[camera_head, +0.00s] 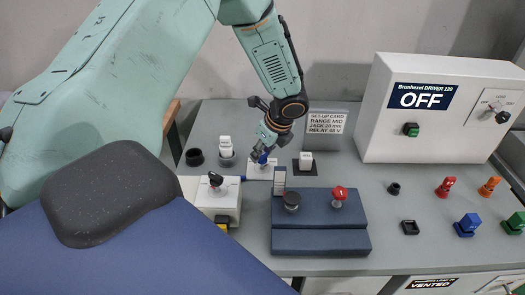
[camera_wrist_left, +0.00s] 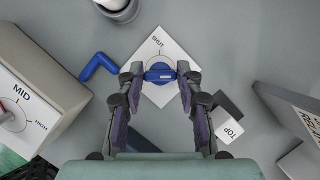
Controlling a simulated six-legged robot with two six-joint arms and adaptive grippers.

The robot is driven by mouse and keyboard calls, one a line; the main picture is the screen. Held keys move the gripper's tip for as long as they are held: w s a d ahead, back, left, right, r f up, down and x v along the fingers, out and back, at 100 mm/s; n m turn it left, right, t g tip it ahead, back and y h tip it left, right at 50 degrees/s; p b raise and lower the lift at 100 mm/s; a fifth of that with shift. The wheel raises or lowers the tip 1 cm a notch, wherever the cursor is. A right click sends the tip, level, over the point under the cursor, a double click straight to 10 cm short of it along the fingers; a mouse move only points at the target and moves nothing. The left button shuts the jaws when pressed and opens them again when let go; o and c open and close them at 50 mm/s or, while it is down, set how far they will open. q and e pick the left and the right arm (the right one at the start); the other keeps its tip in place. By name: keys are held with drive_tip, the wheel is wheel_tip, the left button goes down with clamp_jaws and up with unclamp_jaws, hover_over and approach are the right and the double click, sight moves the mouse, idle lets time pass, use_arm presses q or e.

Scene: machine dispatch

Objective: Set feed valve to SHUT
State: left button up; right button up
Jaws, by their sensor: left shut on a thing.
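The feed valve is a white square plate (camera_wrist_left: 163,46) with a blue handle (camera_wrist_left: 160,73) at its middle. The word SHUT is printed near one corner of the plate. In the left wrist view the handle lies crosswise between my fingers, not lined up with the SHUT mark; a pointer cannot be made out. My left gripper (camera_wrist_left: 160,76) is shut on the handle, one finger at each end. In the head view my left gripper (camera_head: 263,153) reaches down over the plate (camera_head: 258,173) and partly hides it. My right gripper is not in view.
A blue L-shaped piece (camera_wrist_left: 98,66) lies beside the plate. A box with a MID/HIGH dial (camera_wrist_left: 25,100) stands to the left in the wrist view. A white block marked TOP (camera_wrist_left: 230,131) is close on the right. A set-up card (camera_head: 326,122) stands behind. A large OFF panel (camera_head: 385,135) is farther right.

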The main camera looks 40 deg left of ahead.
use_arm(q)
drive_tip(key=c, duration=0.3)
drive_tip(key=shift+n, duration=0.3)
drive_tip(key=n+g+p, duration=0.1)
drive_tip(key=n+p, duration=0.1)
drive_tip(key=shift+n, duration=0.4)
drive_tip(key=n, duration=0.1)
drive_tip(key=n+g+p, duration=0.1)
drive_tip(key=n, duration=0.1)
drive_tip(key=shift+w+n+g+h, duration=0.15)
drive_tip(key=shift+n+g+h, duration=0.15)
drive_tip(key=n+g+h, duration=0.1)
drive_tip(key=n, duration=0.3)
drive_tip(key=shift+f+n, duration=0.1)
drive_tip(key=shift+n, duration=0.2)
drive_tip(key=n+h, duration=0.1)
drive_tip(key=n, duration=0.2)
drive_tip(key=n+g+h, duration=0.1)
drive_tip(key=n, duration=0.2)
drive_tip(key=shift+w+a+b, duration=0.1)
drive_tip(key=shift+a+b, duration=0.05)
drive_tip(key=shift+b, duration=0.25)
drive_tip(key=shift+n, duration=0.3)
